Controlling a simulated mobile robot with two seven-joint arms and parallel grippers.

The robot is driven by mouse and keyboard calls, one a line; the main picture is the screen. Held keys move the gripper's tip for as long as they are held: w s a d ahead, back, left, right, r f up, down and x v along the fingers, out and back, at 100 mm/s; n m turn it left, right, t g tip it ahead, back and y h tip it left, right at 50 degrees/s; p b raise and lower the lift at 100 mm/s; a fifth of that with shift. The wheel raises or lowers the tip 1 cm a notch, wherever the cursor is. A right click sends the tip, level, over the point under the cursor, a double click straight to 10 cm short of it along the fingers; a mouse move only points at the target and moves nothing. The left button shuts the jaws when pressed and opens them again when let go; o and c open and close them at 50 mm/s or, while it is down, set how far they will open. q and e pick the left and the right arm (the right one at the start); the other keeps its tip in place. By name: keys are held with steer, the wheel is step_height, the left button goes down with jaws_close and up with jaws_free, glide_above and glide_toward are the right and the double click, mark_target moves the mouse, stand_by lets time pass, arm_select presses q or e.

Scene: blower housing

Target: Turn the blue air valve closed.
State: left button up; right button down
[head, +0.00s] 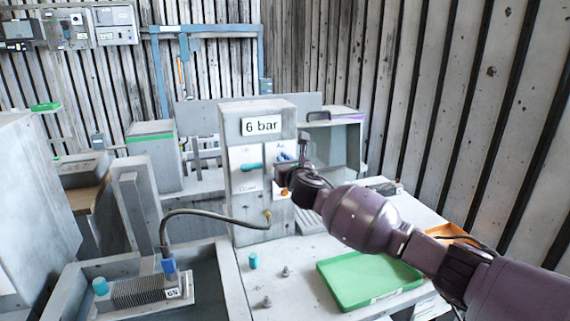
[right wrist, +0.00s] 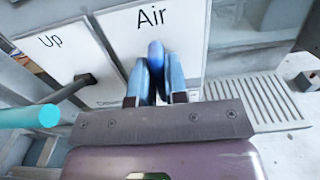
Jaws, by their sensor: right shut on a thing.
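The blue air valve handle (right wrist: 156,58) shows in the right wrist view in front of a white plate labelled "Air". My right gripper (right wrist: 158,82) is shut on it, with one finger on each side of the handle. In the head view the blue handle (head: 283,156) shows just beside my right gripper (head: 290,163), at the front of the grey box marked "6 bar" (head: 247,196). The handle appears roughly upright in the wrist view. Its lower part is hidden by the gripper. My left gripper is not in view.
A teal lever (right wrist: 30,116) on the "Up/Down" plate sits close to the left of my right gripper. A grey hose (head: 200,212) runs from the box to a finned part at lower left. A green tray (head: 368,278) and small parts lie on the bench.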

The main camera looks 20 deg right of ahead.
steer(key=shift+m, duration=0.3)
steer(key=m+p, duration=0.1)
steer(key=m, duration=0.2)
steer(key=shift+d+m, duration=0.1)
steer(key=shift+m, duration=0.3)
steer(key=m, duration=0.4)
steer(key=shift+d+f+m+p, duration=0.1)
steer(key=shift+d+m+p, duration=0.05)
steer(key=shift+m+p, duration=0.2)
steer(key=m, duration=0.4)
steer(key=shift+f, duration=0.15)
steer(key=shift+d+f+m, duration=0.1)
steer(key=shift+m, duration=2.25)
steer(key=c, duration=1.1)
jaws_free()
steer(key=shift+c, duration=0.2)
steer(key=shift+s, duration=0.1)
